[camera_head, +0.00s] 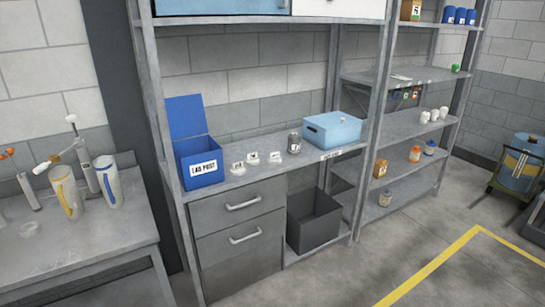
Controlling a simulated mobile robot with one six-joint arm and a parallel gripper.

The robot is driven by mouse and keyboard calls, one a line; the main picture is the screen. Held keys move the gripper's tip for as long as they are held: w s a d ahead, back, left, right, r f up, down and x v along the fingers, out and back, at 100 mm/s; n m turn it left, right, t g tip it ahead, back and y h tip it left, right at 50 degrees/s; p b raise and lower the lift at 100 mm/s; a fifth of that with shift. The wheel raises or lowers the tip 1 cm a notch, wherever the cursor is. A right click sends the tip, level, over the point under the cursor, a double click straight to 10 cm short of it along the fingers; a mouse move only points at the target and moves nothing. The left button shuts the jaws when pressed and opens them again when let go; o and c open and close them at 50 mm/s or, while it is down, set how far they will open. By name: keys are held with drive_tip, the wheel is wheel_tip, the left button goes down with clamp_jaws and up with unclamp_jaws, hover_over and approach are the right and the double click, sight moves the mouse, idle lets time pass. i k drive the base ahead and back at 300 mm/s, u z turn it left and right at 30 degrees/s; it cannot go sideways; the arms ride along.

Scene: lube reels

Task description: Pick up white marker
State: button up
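I cannot make out a white marker for certain. The nearest match is a row of three small white pieces on the workbench shelf, each with a dark-printed face: a left one (238,168), a middle one (253,158) and a right one (275,157). They stand between the open blue box with a "LAB POST" label (205,176) and a dark grey bottle (294,143). Their print is too small to read. My gripper is not in view.
A light-blue lidded bin (333,132) stands right of the bottle. Below are grey drawers (240,220) and an open dark bin (313,222). A grey table (75,240) at left holds two jugs (66,192). Shelf uprights flank the bay. Floor at lower right is clear.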

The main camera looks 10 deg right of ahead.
sight(274, 158)
drive_tip(key=u, duration=0.6)
drive_tip(key=i, duration=1.1)
drive_tip(key=u, duration=0.3)
